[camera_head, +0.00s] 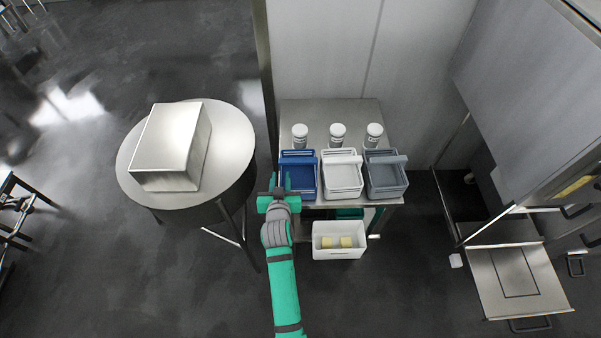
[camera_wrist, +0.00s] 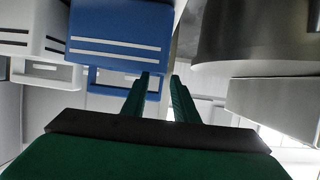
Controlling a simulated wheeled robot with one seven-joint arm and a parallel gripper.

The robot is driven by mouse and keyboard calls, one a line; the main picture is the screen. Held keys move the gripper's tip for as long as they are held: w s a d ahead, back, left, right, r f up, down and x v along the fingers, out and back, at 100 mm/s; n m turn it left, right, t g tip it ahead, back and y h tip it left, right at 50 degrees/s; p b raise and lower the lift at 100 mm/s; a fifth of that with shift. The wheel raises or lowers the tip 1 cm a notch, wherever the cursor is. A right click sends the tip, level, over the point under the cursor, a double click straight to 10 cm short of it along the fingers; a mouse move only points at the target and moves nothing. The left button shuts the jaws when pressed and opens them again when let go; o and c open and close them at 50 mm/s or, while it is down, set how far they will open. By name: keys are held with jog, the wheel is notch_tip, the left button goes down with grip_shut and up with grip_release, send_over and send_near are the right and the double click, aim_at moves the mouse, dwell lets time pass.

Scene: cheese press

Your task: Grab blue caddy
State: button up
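The blue caddy (camera_head: 298,176) stands at the left end of a row of three caddies on a metal table. It also shows at the top of the wrist view (camera_wrist: 122,32), with a blue loop-shaped handle (camera_wrist: 104,88) below its body. My gripper (camera_head: 279,183) is at the caddy's front left corner in the head view. In the wrist view its two green fingers (camera_wrist: 160,82) are apart with a gap between them. The left finger overlaps the end of the handle in the picture. I cannot tell whether they touch. Nothing is held.
A white caddy (camera_head: 342,178) and a grey caddy (camera_head: 385,177) stand to the right. Three white jars (camera_head: 338,134) stand behind. A white bin (camera_head: 334,252) with yellow pieces is below the table's front. A round table (camera_head: 232,140) with a metal box (camera_head: 170,150) is at left.

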aim_at(280, 169)
jog(key=shift+w+a+f, duration=0.2)
jog(key=shift+w+a, duration=0.15)
jog(key=shift+w, duration=0.1)
jog(key=shift+w+f, duration=0.1)
jog(key=shift+w, duration=0.25)
jog(key=shift+x, duration=2.15)
jog(key=shift+d, duration=0.15)
grip_shut()
